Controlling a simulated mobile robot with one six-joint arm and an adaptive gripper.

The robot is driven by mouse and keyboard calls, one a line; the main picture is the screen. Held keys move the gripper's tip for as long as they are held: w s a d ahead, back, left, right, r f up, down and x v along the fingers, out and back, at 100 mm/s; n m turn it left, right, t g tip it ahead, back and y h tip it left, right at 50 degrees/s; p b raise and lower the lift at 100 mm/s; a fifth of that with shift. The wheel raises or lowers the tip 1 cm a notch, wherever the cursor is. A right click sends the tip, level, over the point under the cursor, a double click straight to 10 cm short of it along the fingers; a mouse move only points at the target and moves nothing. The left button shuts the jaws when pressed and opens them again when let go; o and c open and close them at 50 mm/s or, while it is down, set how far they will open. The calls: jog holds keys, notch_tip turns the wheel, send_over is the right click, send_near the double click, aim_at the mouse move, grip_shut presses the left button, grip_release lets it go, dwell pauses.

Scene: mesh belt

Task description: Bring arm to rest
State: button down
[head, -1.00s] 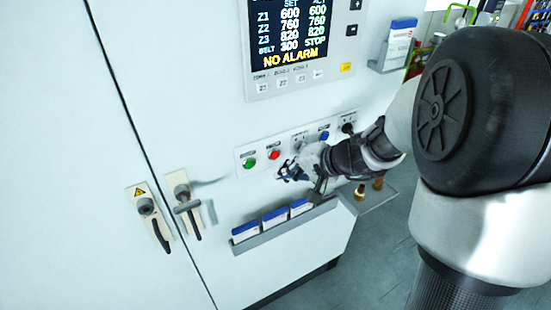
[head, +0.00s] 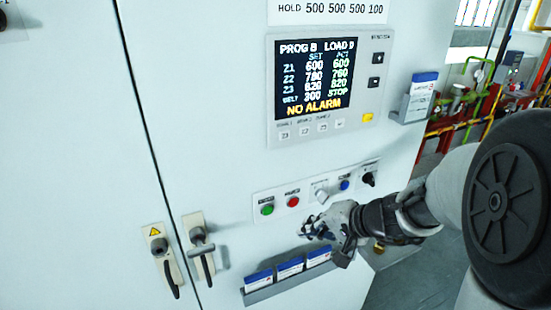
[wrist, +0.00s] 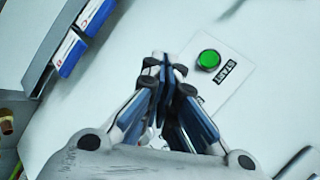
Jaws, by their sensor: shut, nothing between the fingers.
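My gripper (head: 308,229) is in front of the white cabinet, just below the button strip (head: 328,183). Its fingers are shut with nothing between them. In the wrist view my gripper (wrist: 163,66) points toward the cabinet face, with the green START button (wrist: 208,60) to the right of its fingertips. In the head view the green button (head: 267,209) and red button (head: 293,202) are up and to the left of the gripper. A blue button (head: 344,185) and a black knob (head: 369,179) are farther right. I cannot tell how far the fingertips are from the panel.
A rack with blue-and-white boxes (head: 290,268) sits below the gripper. The display (head: 314,81) reads NO ALARM and STOP. Two door handles (head: 198,245) (head: 163,262) stick out at left. A box holder (head: 421,97) and pipes are at right. Clear floor shows at lower right.

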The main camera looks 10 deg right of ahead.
jog(key=s+a+n+g+h+b, duration=0.1)
jog(key=s+a+n+g+b, duration=0.35)
jog(key=s, duration=0.95)
jog(key=s+d+f+n+t+h+b, duration=0.1)
jog(key=s+d+h+b, duration=0.1)
jog(key=s, duration=0.3)
jog(key=s+d+n+h+b, duration=0.2)
jog(key=s+h, duration=0.1)
jog(key=s, duration=0.3)
jog(key=shift+s+d+f+t, duration=0.25)
jog(key=shift+d+f+t, duration=0.1)
jog(key=shift+f, duration=0.05)
jog(key=shift+a, duration=0.1)
